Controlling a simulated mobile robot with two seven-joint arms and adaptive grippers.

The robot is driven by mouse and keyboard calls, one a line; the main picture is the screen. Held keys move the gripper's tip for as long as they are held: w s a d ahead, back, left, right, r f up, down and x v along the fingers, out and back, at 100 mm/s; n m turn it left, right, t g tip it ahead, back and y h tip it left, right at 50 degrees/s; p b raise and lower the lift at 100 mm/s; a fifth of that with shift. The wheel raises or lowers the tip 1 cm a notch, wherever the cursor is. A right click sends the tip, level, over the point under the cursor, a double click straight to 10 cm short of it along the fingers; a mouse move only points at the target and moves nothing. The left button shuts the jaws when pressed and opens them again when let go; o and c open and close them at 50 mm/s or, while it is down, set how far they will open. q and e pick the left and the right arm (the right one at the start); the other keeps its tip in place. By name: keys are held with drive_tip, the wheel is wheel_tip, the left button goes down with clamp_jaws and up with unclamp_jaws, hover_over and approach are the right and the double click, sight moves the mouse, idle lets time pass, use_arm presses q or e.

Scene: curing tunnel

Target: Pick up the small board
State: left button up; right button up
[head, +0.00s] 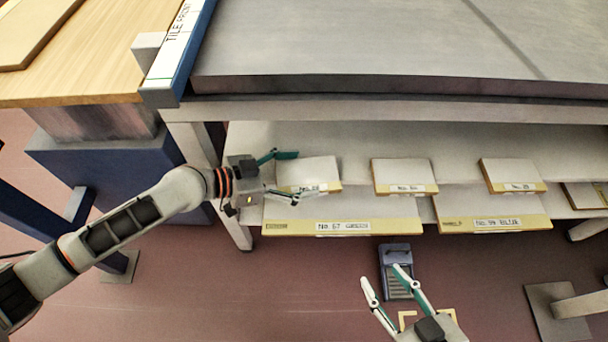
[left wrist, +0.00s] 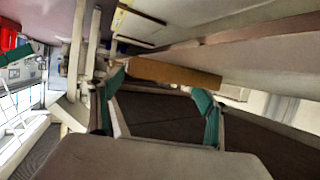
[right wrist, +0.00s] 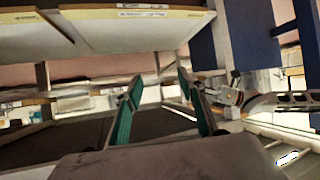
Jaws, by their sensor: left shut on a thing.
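Several small white boards with yellow-brown front edges lie in a row on the shelf under the grey bench. My left gripper (head: 300,176) is at the leftmost small board (head: 312,171), shut on it with one finger at each side. In the left wrist view this board shows as a brown edge (left wrist: 175,73) between the green-padded fingers (left wrist: 160,95). Its label is partly covered by a finger in the head view. My right gripper (head: 387,282) is open and empty, low in front of the shelf; its fingers also stand apart in the right wrist view (right wrist: 160,88).
Two larger boards, labelled No. 57 (head: 290,211) and No. 99 Blue (head: 465,207), lie lower, below the small boards. Other small boards (head: 405,173) (head: 513,172) lie to the right. The bench top (head: 400,45) overhangs the shelf. A blue-grey device (head: 394,262) is on the floor.

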sight(298, 176)
use_arm(q)
drive_tip(key=shift+s+a+f, duration=0.1)
drive_tip(key=shift+s+f, duration=0.05)
drive_tip(key=shift+f, duration=0.25)
use_arm(e)
drive_tip(key=shift+f, duration=0.1)
use_arm(q)
drive_tip(key=shift+r, duration=0.4)
wheel_tip(298, 176, up, 4)
drive_tip(key=shift+f+p, duration=0.2)
drive_tip(key=shift+p, duration=0.5)
clamp_jaws()
drive_tip(key=s+p, duration=0.4)
drive_tip(key=s, duration=1.3)
drive_tip(key=shift+s+f+p, duration=0.3)
drive_tip(key=shift+s+p, duration=0.05)
drive_tip(key=shift+s, duration=0.05)
use_arm(e)
drive_tip(key=shift+n+g+h, duration=0.4)
drive_tip(key=shift+g+h, duration=0.1)
drive_tip(key=shift+h, duration=0.2)
drive_tip(key=d, duration=0.1)
drive_tip(key=s+d+f, duration=0.1)
drive_tip(key=s+d, duration=0.1)
drive_tip(key=d, duration=0.1)
drive_tip(key=shift+d+f, duration=0.1)
drive_tip(key=shift+f, duration=0.25)
